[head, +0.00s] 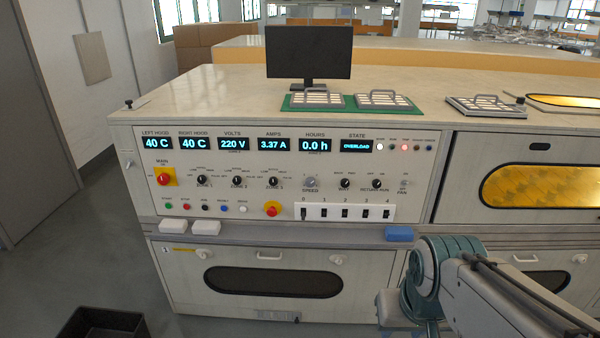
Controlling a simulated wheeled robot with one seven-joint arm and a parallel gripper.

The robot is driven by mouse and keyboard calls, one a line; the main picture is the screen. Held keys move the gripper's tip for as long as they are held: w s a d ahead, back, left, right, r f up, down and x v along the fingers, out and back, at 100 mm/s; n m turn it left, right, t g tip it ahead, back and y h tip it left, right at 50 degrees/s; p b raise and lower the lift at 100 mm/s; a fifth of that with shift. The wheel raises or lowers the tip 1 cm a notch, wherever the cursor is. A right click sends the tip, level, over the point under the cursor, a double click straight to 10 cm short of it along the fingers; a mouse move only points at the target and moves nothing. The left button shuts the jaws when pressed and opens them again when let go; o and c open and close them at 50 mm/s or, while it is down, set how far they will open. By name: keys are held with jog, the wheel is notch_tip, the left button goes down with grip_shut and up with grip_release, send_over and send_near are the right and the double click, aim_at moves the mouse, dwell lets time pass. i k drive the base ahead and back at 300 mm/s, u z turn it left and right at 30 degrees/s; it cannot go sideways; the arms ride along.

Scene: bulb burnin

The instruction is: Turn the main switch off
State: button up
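The main switch (165,177) is a red knob on a yellow plate, at the left end of the control panel (240,190) under the label MAIN. Its knob is too small to tell which way it points. The panel displays are lit; the state display (358,146) reads OVERLOAD. My arm shows at the lower right, with teal and grey links in front of the cabinet, well to the right of the main switch. My gripper's fingers do not show.
A red button on yellow (271,209) sits lower on the panel, with several knobs and coloured buttons. White blocks (205,228) and a blue block (399,233) lie on the ledge. A black bin (100,325) stands at the lower left.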

aim_at(163, 178)
jog(key=u, duration=1.45)
jog(key=i, duration=1.25)
jog(key=z, duration=0.25)
